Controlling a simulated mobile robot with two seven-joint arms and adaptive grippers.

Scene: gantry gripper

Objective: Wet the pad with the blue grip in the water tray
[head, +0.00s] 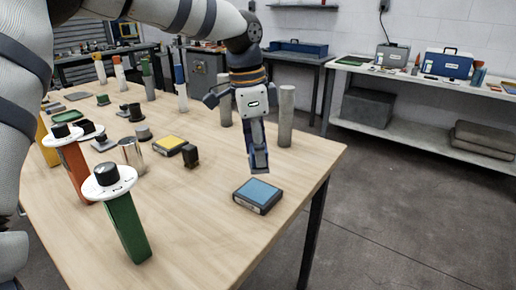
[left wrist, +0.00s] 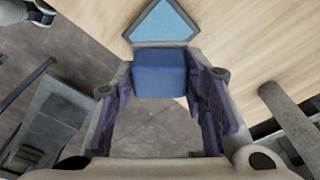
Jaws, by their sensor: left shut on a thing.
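My left gripper (head: 259,164) points down near the right edge of the wooden table. It is shut on the pad's blue grip (left wrist: 160,76), a blue block between its two fingers in the left wrist view. The pad's wiping face is hidden. The water tray (head: 248,206) is a small dark, shallow box with a light blue surface, on the table just in front of and below the gripper. It also shows just beyond the blue grip in the left wrist view (left wrist: 160,44). I cannot tell whether the pad touches it. My right gripper is not in view.
A dark box with a yellow top (head: 170,144) and a small black block (head: 190,156) lie left of the tray. A grey cylinder (head: 286,116) stands behind the gripper. A green post (head: 128,228) with a white disc stands front left. The table's front middle is clear.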

